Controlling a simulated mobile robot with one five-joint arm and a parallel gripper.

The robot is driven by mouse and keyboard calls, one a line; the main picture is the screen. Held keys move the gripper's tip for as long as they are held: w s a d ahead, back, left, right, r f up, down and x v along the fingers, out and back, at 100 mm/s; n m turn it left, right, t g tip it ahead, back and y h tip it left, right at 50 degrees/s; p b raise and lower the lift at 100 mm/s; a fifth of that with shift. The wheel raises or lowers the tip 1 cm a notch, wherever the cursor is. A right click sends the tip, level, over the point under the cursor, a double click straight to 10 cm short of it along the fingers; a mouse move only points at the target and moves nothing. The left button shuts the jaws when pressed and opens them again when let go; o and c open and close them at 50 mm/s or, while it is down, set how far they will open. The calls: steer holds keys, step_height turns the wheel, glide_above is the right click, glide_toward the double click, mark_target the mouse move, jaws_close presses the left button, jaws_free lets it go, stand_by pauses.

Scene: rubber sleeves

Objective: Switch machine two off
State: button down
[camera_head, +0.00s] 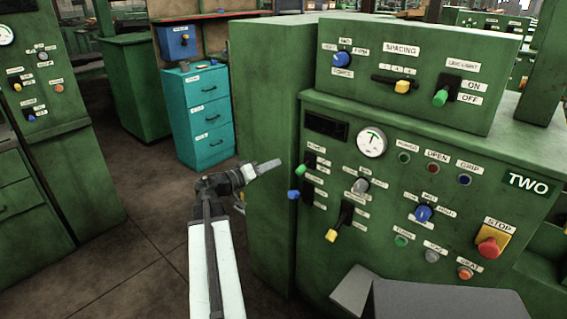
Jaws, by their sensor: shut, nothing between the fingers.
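Machine two is a green cabinet (400,285) with a "TWO" plate (528,183) at its right. At the left edge of its panel are a green-tipped lever switch (303,170) and, below it, a blue-tipped one (294,195); their small labels are hard to read. A red stop button (489,243) on a yellow base sits at the right. My gripper (276,163) is shut and empty, left of the green-tipped lever. It looks apart from the levers, but its depth is unclear.
A yellow-tipped lever (332,235), a grey knob (360,186) and a blue knob (423,213) share the panel. The upper box (410,55) has a green-tipped ON/OFF switch (440,97). A teal drawer cabinet (199,115) stands behind. Open floor (130,240) lies left.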

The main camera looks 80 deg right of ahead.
steer(key=f+v, duration=0.1)
steer(key=v, duration=0.5)
steer(key=shift+b, duration=0.35)
steer(key=shift+w+f, duration=0.15)
